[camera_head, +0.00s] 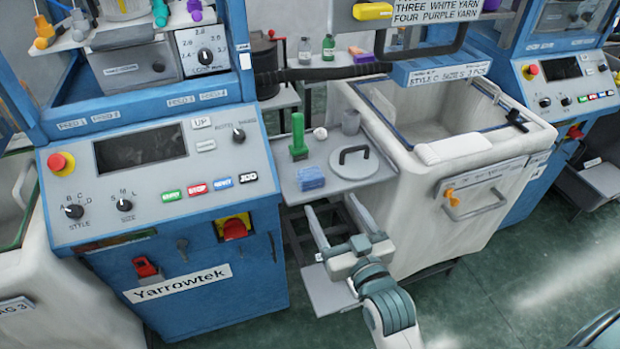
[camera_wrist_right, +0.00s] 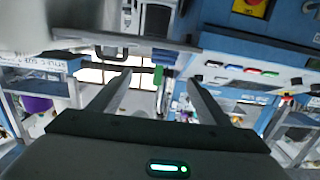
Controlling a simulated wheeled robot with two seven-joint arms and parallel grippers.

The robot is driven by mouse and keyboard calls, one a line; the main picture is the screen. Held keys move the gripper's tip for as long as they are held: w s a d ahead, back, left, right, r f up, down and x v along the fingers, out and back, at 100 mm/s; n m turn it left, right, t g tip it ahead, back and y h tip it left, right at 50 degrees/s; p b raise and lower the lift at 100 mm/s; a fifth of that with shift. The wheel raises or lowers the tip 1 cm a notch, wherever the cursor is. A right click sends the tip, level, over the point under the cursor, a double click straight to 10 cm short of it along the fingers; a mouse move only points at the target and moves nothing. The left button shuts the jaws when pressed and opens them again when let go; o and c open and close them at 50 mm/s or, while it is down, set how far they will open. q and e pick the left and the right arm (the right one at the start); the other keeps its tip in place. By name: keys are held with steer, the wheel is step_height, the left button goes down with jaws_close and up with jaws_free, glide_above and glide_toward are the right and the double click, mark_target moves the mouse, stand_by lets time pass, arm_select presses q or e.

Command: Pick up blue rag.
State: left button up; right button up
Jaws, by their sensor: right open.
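The blue rag (camera_head: 310,178) lies folded on a small grey shelf (camera_head: 352,187) between the blue machine and the white bin. My right gripper (camera_head: 332,211) is open and empty. Its two fingers point up toward the shelf, in front of and below the rag in the head view, apart from it. In the right wrist view the same open fingers (camera_wrist_right: 158,88) show with nothing between them held. My left gripper is not in view.
On the shelf, a green brush-like tool (camera_head: 298,138) stands behind the rag, and a grey round lid (camera_head: 353,161) with a black handle lies to its right. The blue machine (camera_head: 160,180) borders the left. The white bin (camera_head: 450,165) borders the right.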

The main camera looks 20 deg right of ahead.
mark_target(316, 179)
steer(key=shift+w, duration=0.1)
steer(key=w+p, duration=0.2)
steer(key=w, duration=0.4)
steer(key=shift+w+a, duration=0.15)
steer(key=shift+w, duration=0.15)
steer(key=w, duration=0.3)
steer(key=w+p, duration=0.1)
steer(key=w, duration=0.1)
steer(key=shift+a+f, duration=0.1)
steer(key=shift+f, duration=0.2)
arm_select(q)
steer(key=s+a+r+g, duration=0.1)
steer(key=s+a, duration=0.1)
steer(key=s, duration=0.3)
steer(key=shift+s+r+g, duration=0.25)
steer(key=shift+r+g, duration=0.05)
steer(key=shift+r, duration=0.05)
arm_select(e)
steer(key=shift+w, duration=0.25)
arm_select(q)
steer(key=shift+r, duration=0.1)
